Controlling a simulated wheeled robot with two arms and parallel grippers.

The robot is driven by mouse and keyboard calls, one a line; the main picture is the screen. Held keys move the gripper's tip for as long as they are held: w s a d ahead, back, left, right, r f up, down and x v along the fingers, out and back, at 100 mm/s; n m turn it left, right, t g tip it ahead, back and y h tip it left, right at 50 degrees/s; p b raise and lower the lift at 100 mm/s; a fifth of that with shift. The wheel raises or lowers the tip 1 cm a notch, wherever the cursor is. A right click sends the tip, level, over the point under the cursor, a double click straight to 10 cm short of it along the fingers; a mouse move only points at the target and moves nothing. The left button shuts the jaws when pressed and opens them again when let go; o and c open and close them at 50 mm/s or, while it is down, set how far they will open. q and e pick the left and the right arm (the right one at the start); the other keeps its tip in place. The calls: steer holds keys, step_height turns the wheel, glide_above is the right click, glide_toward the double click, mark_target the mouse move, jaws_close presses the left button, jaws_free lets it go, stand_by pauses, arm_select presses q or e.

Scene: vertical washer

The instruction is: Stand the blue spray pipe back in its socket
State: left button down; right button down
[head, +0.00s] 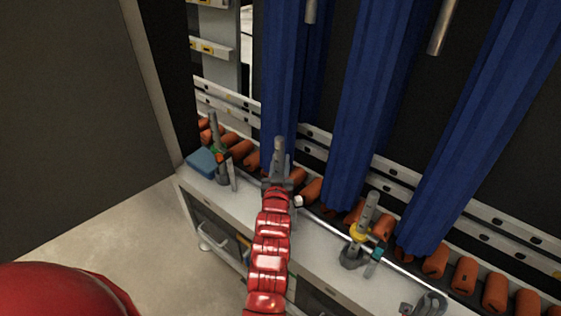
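My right arm reaches up the middle of the head view, and its gripper (278,180) is over the white ledge. A grey upright pipe (280,152) rises just beyond this gripper. Its lower part is hidden, so I cannot tell whether the fingers hold it, nor which colour mark it has. Another grey pipe (213,130) stands at the left with green and orange parts at its base. A third pipe (368,212) stands to the right with a yellow ring and a teal piece. I cannot make out which one is the blue spray pipe. My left gripper is out of view.
Large blue hanging panels (363,110) stand behind the ledge (318,250), above a row of orange rollers (465,275). A blue box (201,162) sits at the ledge's left end. A grey fitting (430,303) is at lower right. The floor (125,225) at left is clear.

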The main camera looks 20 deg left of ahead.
arm_select(q)
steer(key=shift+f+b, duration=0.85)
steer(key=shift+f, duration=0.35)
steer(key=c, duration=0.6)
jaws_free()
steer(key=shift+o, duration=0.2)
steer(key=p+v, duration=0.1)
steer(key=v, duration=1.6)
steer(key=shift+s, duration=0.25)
steer(key=shift+p, duration=0.3)
